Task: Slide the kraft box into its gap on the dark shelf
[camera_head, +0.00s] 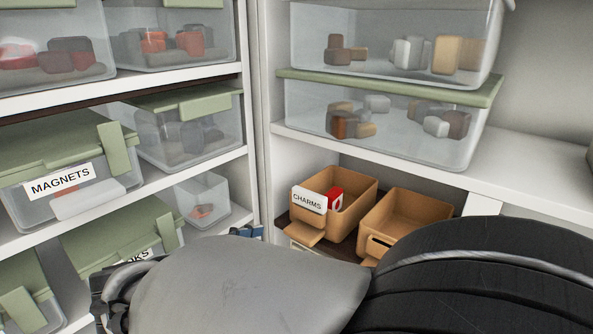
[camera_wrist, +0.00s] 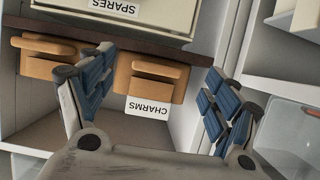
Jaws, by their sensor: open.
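The kraft box labelled CHARMS (camera_head: 349,213) stands upright on the dark shelf (camera_head: 283,220), close to the white upright. A red item with a white mark shows inside it. A second kraft box (camera_head: 405,216) stands beside it to the right. The wrist view is upside down and shows the CHARMS box front (camera_wrist: 152,78) and the dark shelf edge (camera_wrist: 120,33). My gripper (camera_wrist: 154,78) is open, its blue-padded fingers to either side of the CHARMS front in that view. Contact cannot be told. In the head view my arm hides most of the gripper.
A drawer labelled SPARES (camera_wrist: 145,14) is under the dark shelf. Clear bins (camera_head: 385,128) with green lids stand on the shelf above. The white upright (camera_head: 258,125) is close on the left, with a MAGNETS bin (camera_head: 60,180) beyond it.

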